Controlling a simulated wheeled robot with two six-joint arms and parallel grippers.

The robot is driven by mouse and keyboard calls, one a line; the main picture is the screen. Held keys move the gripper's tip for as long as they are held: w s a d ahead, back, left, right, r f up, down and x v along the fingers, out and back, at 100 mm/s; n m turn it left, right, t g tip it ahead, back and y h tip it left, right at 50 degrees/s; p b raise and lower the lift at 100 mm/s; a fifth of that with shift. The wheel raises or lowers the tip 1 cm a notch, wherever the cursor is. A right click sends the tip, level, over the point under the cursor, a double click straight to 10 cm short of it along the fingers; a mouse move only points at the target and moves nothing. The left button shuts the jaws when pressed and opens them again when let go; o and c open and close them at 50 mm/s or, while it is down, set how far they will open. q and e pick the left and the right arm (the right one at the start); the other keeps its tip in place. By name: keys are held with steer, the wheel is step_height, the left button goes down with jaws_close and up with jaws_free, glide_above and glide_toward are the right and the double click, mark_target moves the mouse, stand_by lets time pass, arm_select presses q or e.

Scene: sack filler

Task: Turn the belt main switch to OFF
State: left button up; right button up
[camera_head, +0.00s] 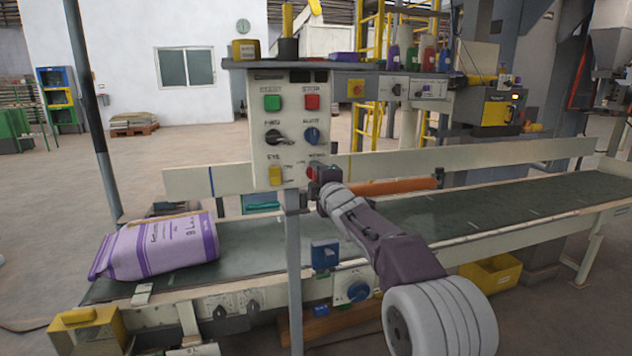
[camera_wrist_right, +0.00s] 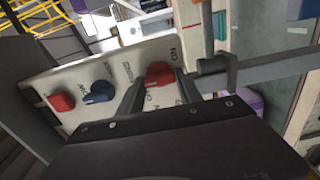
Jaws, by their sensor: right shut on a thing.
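The cream control panel (camera_head: 291,130) stands on a post in front of the belt. At its lower right is a red rotary knob (camera_head: 310,172), mostly hidden by my right gripper (camera_head: 320,175) in the head view. In the right wrist view my right gripper (camera_wrist_right: 160,90) has its fingers on either side of the red knob (camera_wrist_right: 158,73) and is shut on it. Lettering beside the knob is too small and tilted to read surely, so its setting cannot be told. My left gripper is not in view.
The panel also carries a green button (camera_head: 272,103), a red button (camera_head: 312,102), a black knob (camera_head: 275,137), a blue knob (camera_head: 311,135) and a yellow switch (camera_head: 276,175). A purple-and-white sack (camera_head: 160,246) lies on the belt (camera_head: 425,217).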

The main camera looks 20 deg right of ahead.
stand_by(0.4)
steer(key=o, duration=1.4)
steer(key=s+b, duration=0.1)
steer(key=s, duration=0.8)
steer(key=shift+d, duration=0.15)
